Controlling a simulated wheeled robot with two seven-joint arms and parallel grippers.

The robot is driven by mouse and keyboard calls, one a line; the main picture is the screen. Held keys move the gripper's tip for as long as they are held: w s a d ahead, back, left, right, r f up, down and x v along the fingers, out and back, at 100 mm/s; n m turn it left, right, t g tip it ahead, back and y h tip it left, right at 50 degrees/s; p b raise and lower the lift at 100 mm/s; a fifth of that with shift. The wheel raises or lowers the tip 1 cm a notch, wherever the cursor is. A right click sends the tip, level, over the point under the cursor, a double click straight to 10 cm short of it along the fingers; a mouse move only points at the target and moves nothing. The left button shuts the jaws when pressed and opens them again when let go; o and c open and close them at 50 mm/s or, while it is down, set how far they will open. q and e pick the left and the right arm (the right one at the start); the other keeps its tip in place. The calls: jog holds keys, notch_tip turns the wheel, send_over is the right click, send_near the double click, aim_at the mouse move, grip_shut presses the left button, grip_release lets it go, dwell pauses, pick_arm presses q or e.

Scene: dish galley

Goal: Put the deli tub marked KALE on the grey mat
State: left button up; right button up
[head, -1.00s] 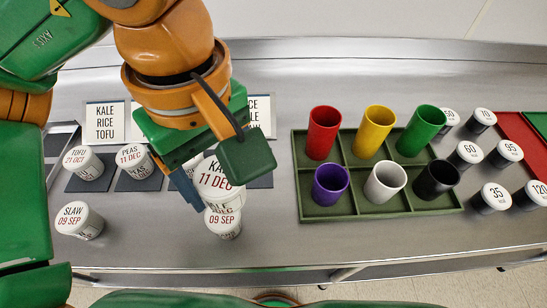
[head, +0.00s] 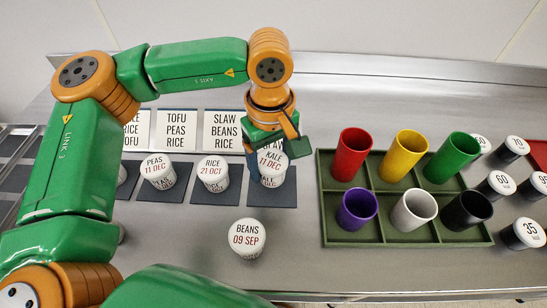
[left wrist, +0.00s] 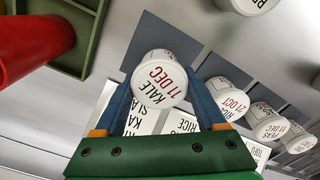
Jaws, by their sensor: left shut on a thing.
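The KALE tub (head: 271,172), white with a red 11 DEC date, is upright between the fingers of my left gripper (head: 272,156). In the left wrist view the blue fingers of my gripper (left wrist: 159,92) are shut on both sides of the KALE tub (left wrist: 158,76). The tub is over the rightmost dark grey mat (head: 285,199); this mat also shows in the left wrist view (left wrist: 150,32). I cannot tell whether the tub's base touches the mat. My right gripper is not in view.
PEAS (head: 158,170) and RICE (head: 212,173) tubs stand on mats to the left. A BEANS tub (head: 246,238) stands in front on bare steel. Word cards (head: 176,131) stand behind. A green tray (head: 372,231) with coloured cups is close on the right.

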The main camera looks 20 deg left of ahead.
aim_at(271, 160)
pick_arm(q)
jog(key=shift+f, duration=1.15)
jog(key=shift+f, duration=0.1)
jog(key=shift+f, duration=0.1)
jog(key=o, duration=1.4)
notch_tip(271, 160, up, 12)
jog(key=shift+s+r, duration=0.1)
jog(key=shift+r, duration=0.15)
